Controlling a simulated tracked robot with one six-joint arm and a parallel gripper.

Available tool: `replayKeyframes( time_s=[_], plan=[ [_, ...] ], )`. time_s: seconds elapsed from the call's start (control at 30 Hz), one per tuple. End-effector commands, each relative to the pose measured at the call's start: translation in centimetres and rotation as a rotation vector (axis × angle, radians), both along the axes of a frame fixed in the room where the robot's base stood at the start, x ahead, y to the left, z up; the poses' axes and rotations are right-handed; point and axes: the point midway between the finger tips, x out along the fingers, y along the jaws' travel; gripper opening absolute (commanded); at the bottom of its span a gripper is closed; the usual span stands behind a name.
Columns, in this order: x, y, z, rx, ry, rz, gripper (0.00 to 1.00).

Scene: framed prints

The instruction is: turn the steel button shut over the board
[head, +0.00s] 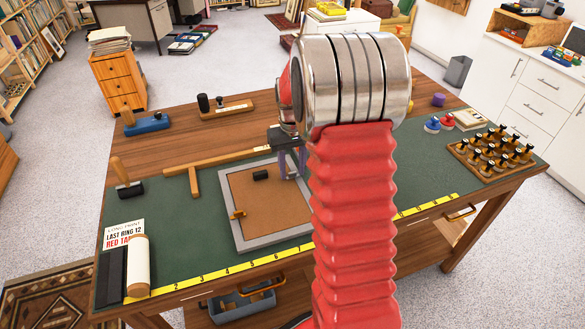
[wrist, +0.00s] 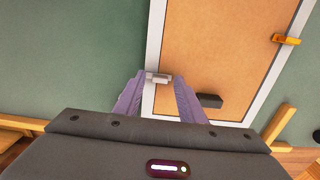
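A brown board (head: 268,200) lies in a pale grey frame (head: 238,237) on the green mat. In the wrist view the small steel button (wrist: 158,77) sits at the frame's edge, its right end reaching the board's border. My gripper (head: 291,165) is over the frame's upper right part. Its purple fingers (wrist: 159,80) stand apart on either side of the steel button; whether they touch it is unclear. In the head view the steel button is hidden. A brass button (head: 237,214) is on the opposite side of the frame.
A small black block (head: 261,175) lies on the board near one end. A wooden T-square (head: 195,170) lies close to the frame. A yellow ruler (head: 205,275) runs along the front edge. The tool rack (head: 492,155) stands far right.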

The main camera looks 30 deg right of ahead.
Motion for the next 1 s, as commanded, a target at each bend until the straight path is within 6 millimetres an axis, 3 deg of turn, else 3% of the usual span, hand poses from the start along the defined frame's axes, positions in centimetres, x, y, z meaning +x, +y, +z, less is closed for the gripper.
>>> replayKeyframes(
  time_s=[0.47, 1.0],
  plan=[
    [0.0, 0.0, 1.0, 0.0, -0.001, 0.0, 0.39],
    [0.1, 0.0, 9.8, -0.002, -0.003, 0.0, 0.39]
  ],
)
